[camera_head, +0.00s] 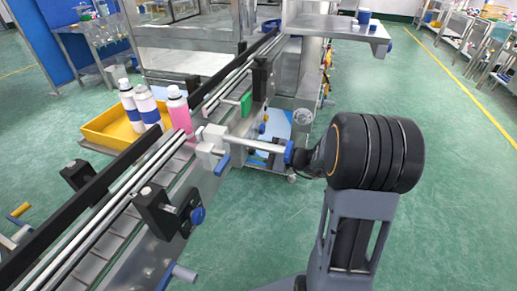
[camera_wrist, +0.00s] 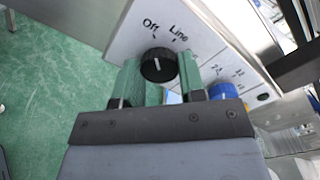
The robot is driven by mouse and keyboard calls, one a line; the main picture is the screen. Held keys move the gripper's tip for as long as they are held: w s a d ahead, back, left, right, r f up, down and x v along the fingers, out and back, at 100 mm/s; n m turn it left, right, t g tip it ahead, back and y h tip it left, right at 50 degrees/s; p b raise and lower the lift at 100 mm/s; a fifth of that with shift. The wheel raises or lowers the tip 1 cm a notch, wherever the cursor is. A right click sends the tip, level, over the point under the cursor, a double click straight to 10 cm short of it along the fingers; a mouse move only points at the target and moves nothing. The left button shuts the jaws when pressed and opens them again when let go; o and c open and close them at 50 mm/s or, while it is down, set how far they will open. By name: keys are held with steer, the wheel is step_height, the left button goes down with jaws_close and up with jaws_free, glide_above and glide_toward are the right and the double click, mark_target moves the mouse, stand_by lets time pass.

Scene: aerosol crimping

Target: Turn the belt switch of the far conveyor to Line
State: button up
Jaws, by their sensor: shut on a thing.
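In the wrist view, the belt switch (camera_wrist: 158,65) is a round black knob with a white mark. It sits on a white panel (camera_wrist: 206,42) with the words Off and Line above it. The mark points up the panel, closer to Off than to Line as far as I can tell. My gripper (camera_wrist: 160,76) has its two green fingers on either side of the knob and is shut on it. In the head view, I cannot clearly make out the switch or my fingers.
A blue knob (camera_wrist: 223,91) sits right of the switch, close to the right finger. In the head view, the conveyor (camera_head: 92,262) runs from lower left to upper middle. The green floor at right is clear.

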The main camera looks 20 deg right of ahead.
steer(key=m+p, duration=0.9)
steer(key=shift+s+f, duration=0.1)
stand_by(0.8)
steer(key=o, duration=0.9)
steer(key=v, duration=1.4)
